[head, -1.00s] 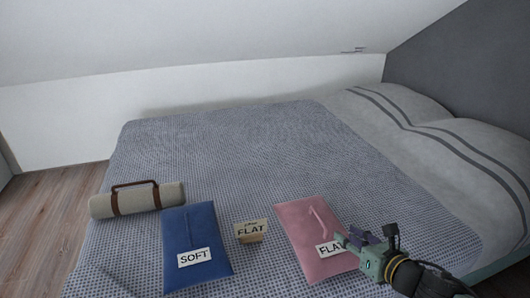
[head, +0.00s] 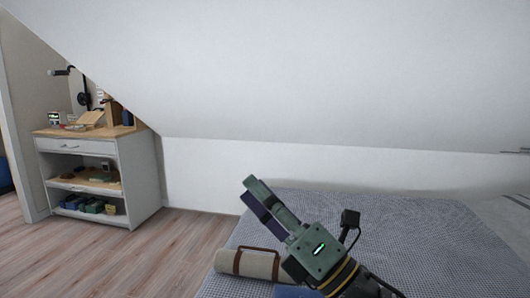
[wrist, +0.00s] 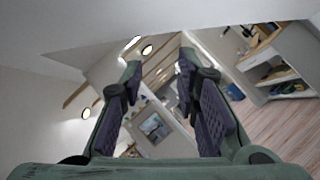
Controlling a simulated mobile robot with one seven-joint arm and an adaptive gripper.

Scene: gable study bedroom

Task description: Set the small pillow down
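No small pillow is clearly visible now. A sliver of the blue cushion (head: 293,292) shows at the bottom edge of the head view, mostly cut off and behind my arm. My gripper (head: 253,190) is raised over the near left part of the bed, pointing up and to the left. In the wrist view my gripper (wrist: 160,75) has its two fingers apart, with only the room seen between them. It is open and holds nothing. The pink cushion is out of view.
A beige roll with brown straps (head: 235,263) lies at the left edge of the bed (head: 410,235). A white shelf unit (head: 140,180) with small items stands at the left, across open wood floor (head: 150,265). The sloped ceiling (head: 320,70) hangs low above the bed.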

